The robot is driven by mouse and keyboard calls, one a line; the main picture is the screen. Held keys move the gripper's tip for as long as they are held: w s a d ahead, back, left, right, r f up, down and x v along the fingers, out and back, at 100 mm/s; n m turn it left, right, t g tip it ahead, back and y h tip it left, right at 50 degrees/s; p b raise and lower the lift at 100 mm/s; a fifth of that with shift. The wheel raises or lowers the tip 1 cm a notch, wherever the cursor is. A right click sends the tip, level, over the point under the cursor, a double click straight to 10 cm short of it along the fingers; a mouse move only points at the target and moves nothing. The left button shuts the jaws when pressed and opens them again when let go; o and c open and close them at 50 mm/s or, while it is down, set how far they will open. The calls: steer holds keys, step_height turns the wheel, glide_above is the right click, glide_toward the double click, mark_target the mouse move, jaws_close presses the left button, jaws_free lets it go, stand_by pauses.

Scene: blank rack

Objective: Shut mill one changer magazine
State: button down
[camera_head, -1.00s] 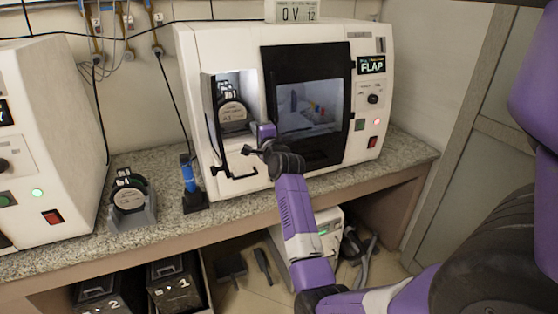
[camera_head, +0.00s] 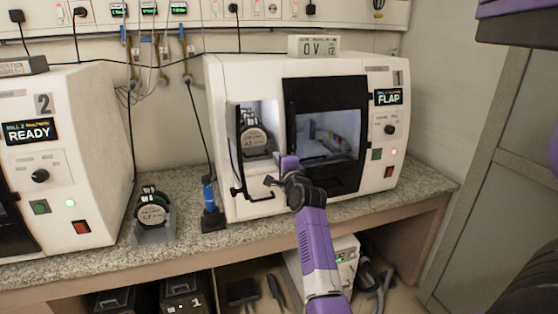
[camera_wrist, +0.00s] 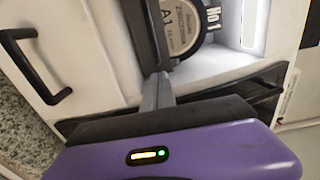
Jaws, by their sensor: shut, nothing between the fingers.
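Mill one (camera_head: 332,204) is the white machine with a 1 on its front and FLAP on its display (camera_head: 389,97). Its left-hand changer opening stands uncovered, with the magazine (camera_head: 254,140) and its round labelled face visible inside. The magazine also shows in the wrist view (camera_wrist: 183,22), marked A1 and No 1. A black bar handle (camera_head: 262,198) is on the white front below; it also shows in the wrist view (camera_wrist: 32,75). My gripper (camera_head: 271,181) is shut and empty, close before the opening's lower right. Its fingers (camera_wrist: 157,90) reach toward the opening; contact is unclear.
Mill two (camera_head: 70,155), showing READY, stands at the left. A spare magazine on a grey stand (camera_head: 155,234) and a blue-topped tool (camera_head: 210,195) are on the granite counter (camera_head: 186,180) between the mills. Black boxes (camera_head: 187,295) stand below.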

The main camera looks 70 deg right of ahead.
steer(key=v, duration=1)
steer(key=shift+b, duration=0.35)
steer(key=shift+s+a, duration=0.1)
steer(key=shift+s, duration=0.05)
